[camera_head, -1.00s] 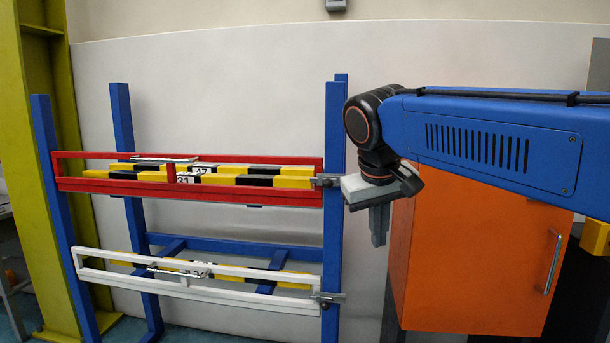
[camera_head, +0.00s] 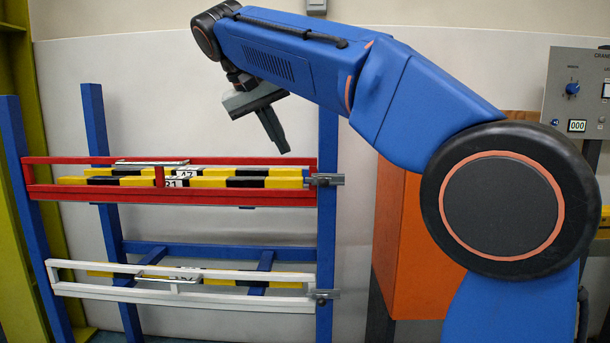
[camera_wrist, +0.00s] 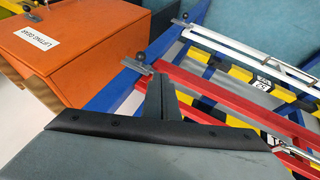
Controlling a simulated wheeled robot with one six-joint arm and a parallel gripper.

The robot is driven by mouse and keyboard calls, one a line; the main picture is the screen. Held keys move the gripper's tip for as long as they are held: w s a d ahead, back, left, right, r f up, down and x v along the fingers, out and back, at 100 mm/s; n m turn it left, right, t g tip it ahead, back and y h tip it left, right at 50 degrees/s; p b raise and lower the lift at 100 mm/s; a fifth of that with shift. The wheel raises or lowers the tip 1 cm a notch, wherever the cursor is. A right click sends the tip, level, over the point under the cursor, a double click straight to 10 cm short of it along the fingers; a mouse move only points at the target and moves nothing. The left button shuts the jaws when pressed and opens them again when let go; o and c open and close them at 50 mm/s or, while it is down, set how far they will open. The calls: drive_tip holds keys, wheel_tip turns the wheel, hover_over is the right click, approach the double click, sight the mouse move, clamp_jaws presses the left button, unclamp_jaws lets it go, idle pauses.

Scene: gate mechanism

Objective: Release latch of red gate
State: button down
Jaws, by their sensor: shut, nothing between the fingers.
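The red gate (camera_head: 120,196) spans the upper level of the blue rack, and its rails look level. Its grey metal latch (camera_head: 326,180) sits at the gate's right end against the right blue post. My gripper (camera_head: 283,148) is shut and empty, pointing down to the right, above the gate's right part and up and left of the latch. In the wrist view the shut fingers (camera_wrist: 160,85) show just right of and below the red gate's latch (camera_wrist: 136,65), apparently apart from it. The red rails (camera_wrist: 200,84) run off to the lower right.
A white gate (camera_head: 200,298) with its own latch (camera_head: 323,295) is below. Yellow and black bars (camera_head: 215,182) with number plates lie behind the red gate. An orange cabinet (camera_head: 405,250) stands right of the rack. A grey control panel (camera_head: 577,95) is at the far right.

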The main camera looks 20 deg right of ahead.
sight(310, 173)
drive_tip(key=shift+w+a+r, duration=0.1)
drive_tip(key=shift+a+r, duration=0.15)
drive_tip(key=shift+a, duration=0.2)
drive_tip(key=shift+f, duration=0.1)
drive_tip(key=shift+w+d+f, duration=0.4)
drive_tip(key=shift+d+f, duration=1.05)
drive_tip(key=shift+f, duration=0.05)
drive_tip(key=shift+w+d+f, duration=0.45)
drive_tip(key=shift+d+f, duration=1)
drive_tip(key=shift+w+d+f, duration=0.4)
drive_tip(key=shift+d+f, duration=1.05)
drive_tip(key=shift+f, duration=0.05)
